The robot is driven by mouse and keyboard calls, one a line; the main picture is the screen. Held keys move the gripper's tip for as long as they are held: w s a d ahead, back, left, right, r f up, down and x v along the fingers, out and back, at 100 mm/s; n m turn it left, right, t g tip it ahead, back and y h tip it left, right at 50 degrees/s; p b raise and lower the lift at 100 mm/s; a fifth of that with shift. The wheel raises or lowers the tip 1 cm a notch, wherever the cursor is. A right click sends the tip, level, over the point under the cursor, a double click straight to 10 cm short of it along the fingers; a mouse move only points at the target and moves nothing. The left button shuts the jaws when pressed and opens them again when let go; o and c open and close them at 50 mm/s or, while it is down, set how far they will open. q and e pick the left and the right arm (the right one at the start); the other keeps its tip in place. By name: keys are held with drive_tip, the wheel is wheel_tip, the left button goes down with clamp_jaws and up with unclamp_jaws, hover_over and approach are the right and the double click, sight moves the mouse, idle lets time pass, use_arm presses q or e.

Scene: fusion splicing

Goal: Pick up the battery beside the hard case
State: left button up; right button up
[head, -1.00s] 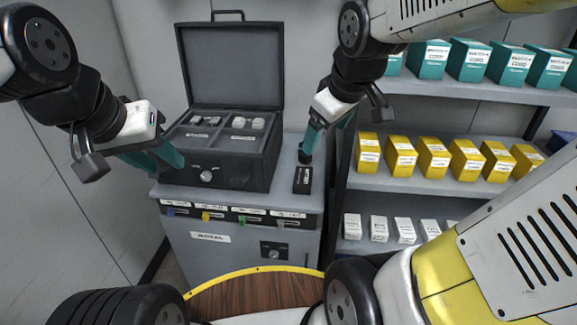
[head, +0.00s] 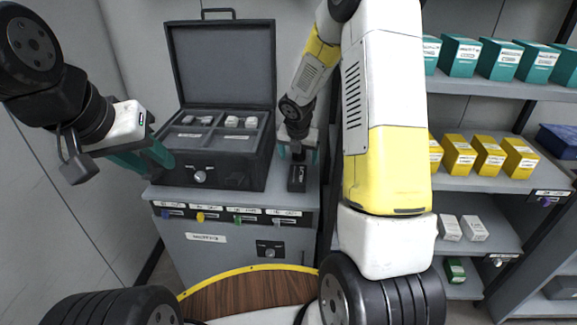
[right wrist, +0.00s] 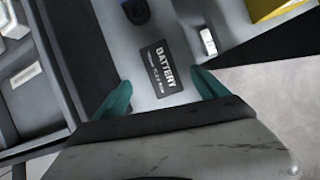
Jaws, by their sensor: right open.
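The battery (head: 297,180) is a small black block on the grey cabinet top, to the right of the open dark hard case (head: 215,160). In the right wrist view the battery (right wrist: 158,68) shows its white "BATTERY" label, with the side of the hard case (right wrist: 75,50) to its left. My right gripper (head: 297,153) is open over the battery. In the wrist view its teal fingertips (right wrist: 162,88) stand apart, one on either side of the battery's near end. My left gripper (head: 160,156) hangs in front of the case's left side; its finger gap is unclear.
A small black object (right wrist: 136,10) stands just beyond the battery. The case lid (head: 222,65) stands upright. Shelves with yellow boxes (head: 458,157) and teal boxes (head: 460,55) are on the right.

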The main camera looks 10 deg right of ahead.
sight(298, 174)
drive_tip(key=w+f, duration=0.1)
drive_tip(key=f, duration=0.2)
drive_tip(key=w+f+n, duration=0.1)
drive_tip(key=f, duration=0.2)
drive_tip(key=w+f+n, duration=0.1)
drive_tip(key=f, duration=0.3)
drive_tip(key=shift+d+f, duration=0.1)
drive_tip(key=shift+d, duration=0.2)
clamp_jaws()
